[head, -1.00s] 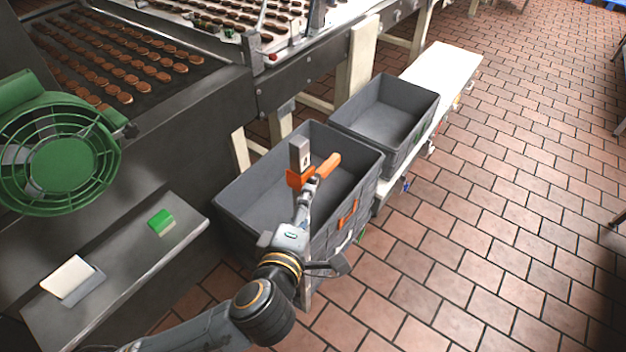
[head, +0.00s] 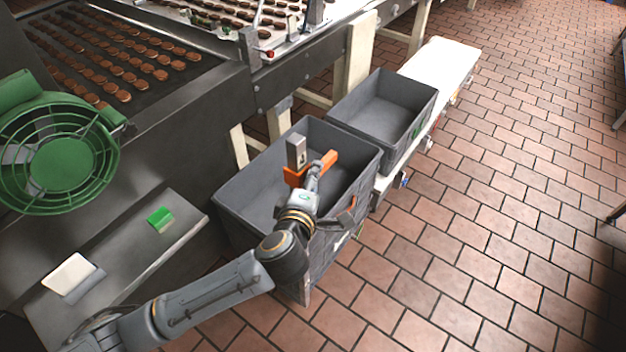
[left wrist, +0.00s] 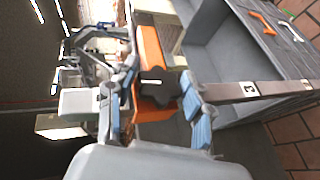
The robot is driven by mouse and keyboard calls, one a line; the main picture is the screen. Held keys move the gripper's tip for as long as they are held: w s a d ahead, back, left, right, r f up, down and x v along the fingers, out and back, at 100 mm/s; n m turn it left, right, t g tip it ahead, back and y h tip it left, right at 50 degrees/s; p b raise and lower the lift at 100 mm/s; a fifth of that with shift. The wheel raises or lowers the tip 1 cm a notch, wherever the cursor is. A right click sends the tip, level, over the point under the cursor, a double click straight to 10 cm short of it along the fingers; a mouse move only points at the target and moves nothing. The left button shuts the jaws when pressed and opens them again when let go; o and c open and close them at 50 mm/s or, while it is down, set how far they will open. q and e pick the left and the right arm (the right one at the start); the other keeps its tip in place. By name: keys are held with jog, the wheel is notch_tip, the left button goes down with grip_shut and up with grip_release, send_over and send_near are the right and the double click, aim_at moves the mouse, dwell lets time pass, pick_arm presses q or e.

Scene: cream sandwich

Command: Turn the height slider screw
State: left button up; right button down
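An orange slider bracket (head: 325,163) sits on an upright grey metal post (head: 297,150) in the head view, over the nearer grey crate. In the left wrist view the bracket (left wrist: 148,52) carries a black screw knob (left wrist: 158,86). A grey bar with a "3" label (left wrist: 249,89) runs to the right there. My left gripper (head: 312,174) is close beside the bracket. In the left wrist view its blue-padded fingers (left wrist: 160,98) are apart, one on each side of the knob. I cannot tell whether they touch it. My right gripper is not in view.
The nearer grey crate (head: 243,190) and a second grey crate (head: 420,92) stand in line beside the conveyor. A green fan (head: 60,160) and a metal shelf with a green block (head: 160,219) are at left. Brick floor (head: 480,240) is open at right.

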pick_arm(q)
jog(key=c, duration=0.6)
jog(key=shift+f+t+b, duration=0.25)
jog(key=shift+t+b, duration=0.15)
jog(key=shift+b, duration=0.15)
jog(key=shift+f+n+t+h+b, duration=0.1)
jog(key=shift+n+t+h+b, duration=0.3)
jog(key=shift+t+b, duration=0.4)
jog(key=shift+b, duration=0.5)
jog(key=shift+r+t, duration=0.3)
jog(key=shift+t, duration=0.1)
jog(key=shift+r, duration=0.1)
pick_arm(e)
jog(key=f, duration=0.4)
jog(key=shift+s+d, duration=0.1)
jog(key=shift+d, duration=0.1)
pick_arm(q)
jog(key=o, duration=1.2)
